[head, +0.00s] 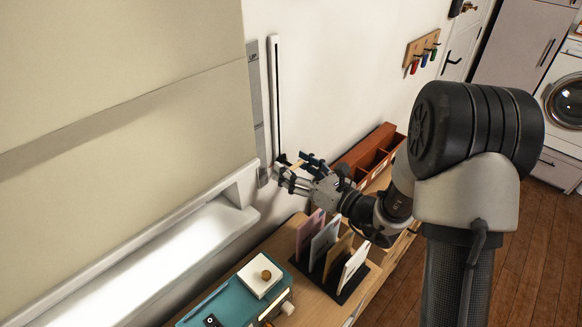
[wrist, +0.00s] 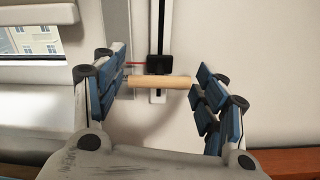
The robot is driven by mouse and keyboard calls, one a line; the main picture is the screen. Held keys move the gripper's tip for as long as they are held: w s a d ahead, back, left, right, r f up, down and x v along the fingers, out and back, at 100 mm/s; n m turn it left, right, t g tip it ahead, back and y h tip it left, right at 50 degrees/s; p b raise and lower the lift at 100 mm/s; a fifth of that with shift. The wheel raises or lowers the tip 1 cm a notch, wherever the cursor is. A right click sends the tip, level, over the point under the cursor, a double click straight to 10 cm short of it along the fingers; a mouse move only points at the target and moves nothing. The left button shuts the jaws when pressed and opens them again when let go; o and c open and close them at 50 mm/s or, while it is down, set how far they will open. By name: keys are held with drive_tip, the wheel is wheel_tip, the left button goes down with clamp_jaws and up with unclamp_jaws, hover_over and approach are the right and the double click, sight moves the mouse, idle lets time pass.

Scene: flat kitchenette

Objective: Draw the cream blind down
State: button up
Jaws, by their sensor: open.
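The cream blind (head: 120,110) hangs over the window at the left of the head view, its lower edge above the white sill. A vertical slotted track (head: 275,100) runs down the wall to its right. In the wrist view, a black slider (wrist: 160,67) sits in the track, with a light wooden handle (wrist: 160,82) lying crosswise in front of it. My gripper (head: 297,172) is open at the track's lower part. In the wrist view its blue-padded fingers stand either side of the handle, near its two ends; contact cannot be told.
A grey strip marked UP (head: 254,85) is beside the track. Below are a teal box (head: 225,295), a file rack (head: 330,262) with upright cards and a reddish-brown divided box (head: 368,150). Window glass (wrist: 38,38) shows at the wrist view's upper left. Wooden floor is clear at right.

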drive_tip(key=shift+w+a, duration=0.45)
drive_tip(key=shift+c, duration=0.5)
